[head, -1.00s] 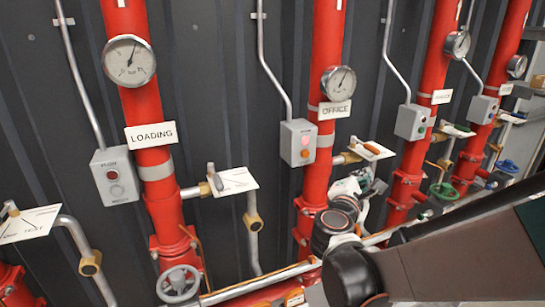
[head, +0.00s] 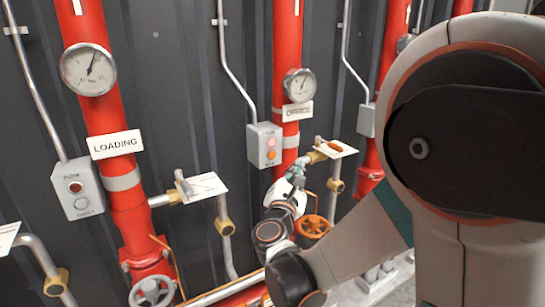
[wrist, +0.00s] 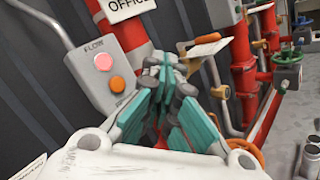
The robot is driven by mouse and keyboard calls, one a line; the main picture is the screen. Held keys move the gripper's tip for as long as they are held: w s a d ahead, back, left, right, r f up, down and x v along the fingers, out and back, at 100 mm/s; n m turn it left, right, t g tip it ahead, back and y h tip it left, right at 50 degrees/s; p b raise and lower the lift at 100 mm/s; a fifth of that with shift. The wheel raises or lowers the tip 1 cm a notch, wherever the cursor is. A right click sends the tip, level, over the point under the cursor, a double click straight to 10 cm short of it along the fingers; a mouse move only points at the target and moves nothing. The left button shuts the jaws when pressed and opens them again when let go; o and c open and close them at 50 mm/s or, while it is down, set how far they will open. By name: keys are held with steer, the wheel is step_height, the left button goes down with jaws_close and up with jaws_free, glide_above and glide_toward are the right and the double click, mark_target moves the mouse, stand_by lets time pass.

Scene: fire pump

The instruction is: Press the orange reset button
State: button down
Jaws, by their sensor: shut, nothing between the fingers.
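The orange reset button (head: 271,155) is the lower of two round buttons on a grey box (head: 255,147) by the OFFICE pipe. In the wrist view the orange button (wrist: 118,84) shows clearly, below a pink button (wrist: 103,62) next to the word FLOW. My gripper (wrist: 158,62) is shut and empty, with its teal fingers together. In the wrist view it appears right of the orange button, apart from it in the picture. In the head view my gripper (head: 297,172) is small and sits just below and right of the box.
The red OFFICE pipe (head: 285,90) carries a gauge (head: 299,85) above the box. A valve with a tag plate (head: 336,149) and an orange handwheel (head: 312,227) are close to my gripper. Another grey box (head: 78,188) stands left by the LOADING pipe.

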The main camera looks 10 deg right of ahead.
glide_toward(281, 147)
steer(key=shift+w+d+r, duration=0.2)
steer(key=shift+w+d, duration=0.85)
steer(key=shift+d, duration=0.2)
steer(key=shift+w, duration=0.1)
stand_by(0.6)
steer(key=shift+w+a, duration=0.15)
steer(key=shift+w, duration=0.15)
steer(key=shift+w+a, duration=0.15)
steer(key=shift+w, duration=0.3)
stand_by(0.8)
stand_by(0.3)
steer(key=shift+s+d+b, duration=0.3)
steer(key=shift+s, duration=0.6)
steer(key=s, duration=0.2)
steer(key=s+d, duration=0.1)
steer(key=s, duration=0.1)
steer(key=shift+s+d, duration=0.25)
steer(key=shift+s, duration=0.1)
